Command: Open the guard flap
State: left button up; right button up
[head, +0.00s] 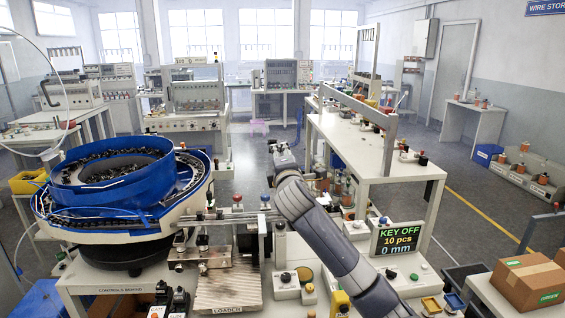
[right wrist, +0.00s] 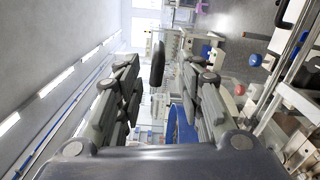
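I cannot make out the guard flap for certain in either view. The blue feeder bowl (head: 75,200) stands at the left in the head view, with dark connectors in it, and a metal rail (head: 235,216) runs from it to the right. My right gripper (head: 281,147) is raised above and beyond the rail's right end, pointing away from me. In the right wrist view its two fingers (right wrist: 160,80) are spread apart. A dark elongated piece (right wrist: 157,62) shows between them; I cannot tell what it is or whether it is touched. My left gripper is out of view.
A display (head: 397,241) reads KEY OFF, 10 pcs, 0 mm. A small control box (head: 287,290) and the loader plate (head: 228,290) are in front. A white bench (head: 375,160) with a grey frame stands to the right. A cardboard box (head: 530,280) is at the lower right.

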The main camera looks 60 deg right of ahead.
jog(key=shift+v, duration=1.4)
